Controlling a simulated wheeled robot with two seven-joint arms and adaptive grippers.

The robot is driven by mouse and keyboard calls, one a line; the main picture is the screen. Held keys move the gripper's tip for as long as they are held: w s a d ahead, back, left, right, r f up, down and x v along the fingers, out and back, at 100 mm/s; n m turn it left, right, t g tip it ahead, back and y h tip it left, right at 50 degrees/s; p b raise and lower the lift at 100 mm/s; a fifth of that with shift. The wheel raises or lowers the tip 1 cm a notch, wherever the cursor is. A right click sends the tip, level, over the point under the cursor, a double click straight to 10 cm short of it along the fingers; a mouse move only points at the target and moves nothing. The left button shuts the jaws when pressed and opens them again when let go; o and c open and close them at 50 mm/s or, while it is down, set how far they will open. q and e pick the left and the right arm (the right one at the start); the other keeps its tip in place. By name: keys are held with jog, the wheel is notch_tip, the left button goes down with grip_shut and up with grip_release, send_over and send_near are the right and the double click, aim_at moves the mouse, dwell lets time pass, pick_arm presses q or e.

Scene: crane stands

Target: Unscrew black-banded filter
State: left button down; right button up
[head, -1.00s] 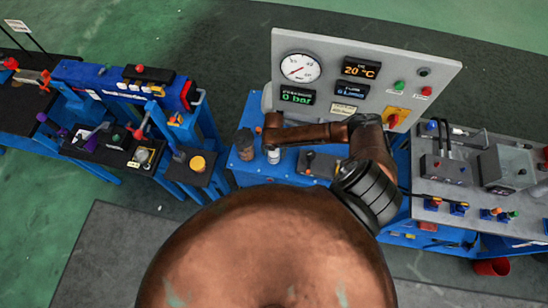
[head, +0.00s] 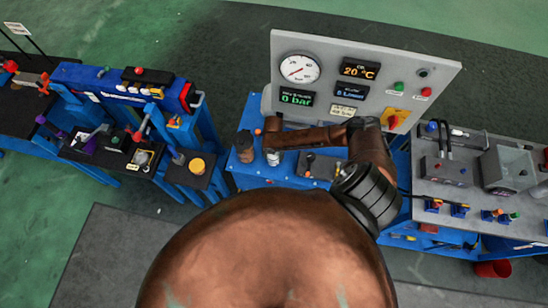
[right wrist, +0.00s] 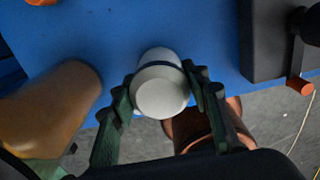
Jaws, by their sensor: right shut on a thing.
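The black-banded filter (right wrist: 162,85) is a white cylinder with a dark band near its far end. In the right wrist view it sits between the two dark green fingers of my right gripper (right wrist: 161,97), which is shut on it. In the head view the filter (head: 273,158) shows small and pale at the end of my right arm, over the blue bench. My right gripper (head: 272,147) is mostly hidden there by its own arm. Whether the filter is still threaded in place cannot be told. My left gripper is not in view.
A brown cylinder (head: 246,149) stands close left of the filter on the blue bench (head: 238,175). A grey gauge panel (head: 345,65) reading 0 bar rises behind. A dark block (head: 316,165) lies to the right. Other crane stands flank the bench.

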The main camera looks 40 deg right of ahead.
dwell(0.3)
jog(key=n, duration=0.3)
jog(key=shift+w, duration=0.1)
jog(key=shift+n+b, duration=0.35)
jog(key=shift+n, duration=0.75)
jog(key=n+b, duration=0.1)
jog(key=n, duration=0.3)
jog(key=shift+r+n, duration=0.1)
jog(key=shift+n, duration=0.4)
